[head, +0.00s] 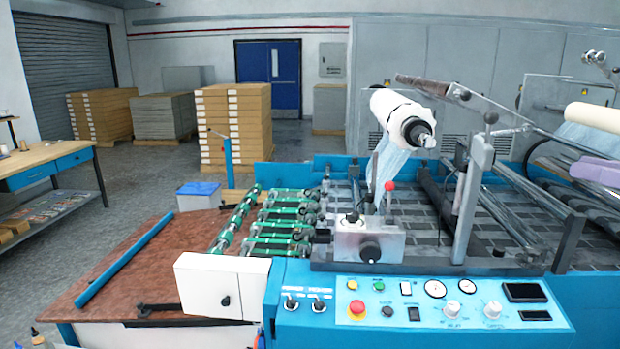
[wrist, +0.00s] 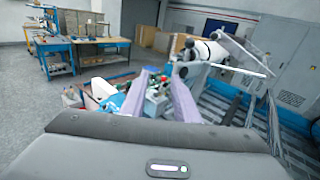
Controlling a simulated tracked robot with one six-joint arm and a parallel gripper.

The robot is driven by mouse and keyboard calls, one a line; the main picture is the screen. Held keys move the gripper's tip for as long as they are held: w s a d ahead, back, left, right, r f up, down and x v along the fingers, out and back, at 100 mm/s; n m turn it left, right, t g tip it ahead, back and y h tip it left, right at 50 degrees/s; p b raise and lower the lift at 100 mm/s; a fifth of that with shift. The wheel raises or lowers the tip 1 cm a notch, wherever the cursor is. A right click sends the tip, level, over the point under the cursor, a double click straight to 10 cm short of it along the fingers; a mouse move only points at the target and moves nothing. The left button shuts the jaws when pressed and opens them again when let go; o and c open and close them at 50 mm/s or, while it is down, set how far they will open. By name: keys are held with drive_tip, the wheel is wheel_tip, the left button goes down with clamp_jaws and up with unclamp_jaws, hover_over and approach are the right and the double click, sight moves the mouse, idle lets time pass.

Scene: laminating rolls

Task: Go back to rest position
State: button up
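My gripper (wrist: 160,77) shows in the wrist view as two lilac fingers standing apart, with a clear gap and nothing held between them. Its dark grey body fills the bottom of that view. No contact between gripper and machine is visible.
The blue control panel (head: 425,303) and green rollers (head: 272,238) are at the machine's front and left. A cream roll (head: 594,117) and a lilac piece (head: 597,171) are at the right edge. A workbench (head: 45,165) stands left. Stacked boxes (head: 235,120) stand behind open floor.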

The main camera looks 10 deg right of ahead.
drive_tip(key=w+a+f+n+g+h, duration=0.15)
drive_tip(key=a+f+n+g, duration=0.3)
drive_tip(key=a+f, duration=0.55)
drive_tip(key=w+a+f+n+g, duration=0.2)
drive_tip(key=a+f+n+g, duration=0.3)
drive_tip(key=a, duration=1)
drive_tip(key=s+a+f+n+h, duration=0.3)
drive_tip(key=s+a+f+n, duration=0.2)
drive_tip(key=f+n, duration=0.3)
drive_tip(key=s+a+f+n+h, duration=0.3)
drive_tip(key=s+f+n, duration=0.4)
drive_tip(key=n, duration=0.5)
wheel_tip(320, 180, down, 2)
drive_tip(key=shift+a+f+n+h, duration=0.1)
drive_tip(key=shift+a+n+h, duration=0.25)
drive_tip(key=shift+a, duration=0.5)
drive_tip(key=shift+a+g, duration=0.2)
drive_tip(key=shift+g, duration=0.05)
